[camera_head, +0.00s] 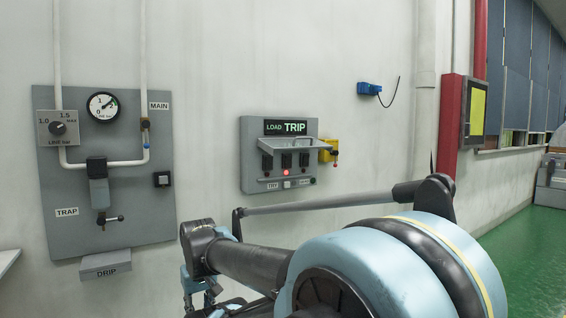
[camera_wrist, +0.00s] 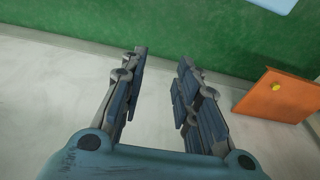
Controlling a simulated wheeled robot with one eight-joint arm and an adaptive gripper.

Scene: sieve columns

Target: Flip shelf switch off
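A grey wall panel (camera_head: 246,160) in the head view bears a dark display reading "LOAD TRIP". A grey shelf-like ledge (camera_head: 290,146) juts out below the display. Several dark switches (camera_head: 267,163) sit under it, with a lit red lamp (camera_head: 286,172) among them. No label marks one as the shelf switch, and their positions are too small to tell. My gripper (camera_wrist: 162,60) is open and empty in the wrist view, its fingers apart over bare surfaces. No switch shows there. In the head view the gripper is low, left of and below the panel, partly cut off.
A grey board (camera_head: 150,215) with gauge, dial, pipes and valve hangs left, with a "DRIP" box (camera_head: 106,266) below. A yellow box (camera_head: 327,150) and red-knobbed lever adjoin the switch panel. The wrist view shows an orange panel (camera_wrist: 268,98) at right. Green floor (camera_head: 525,250) lies clear at right.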

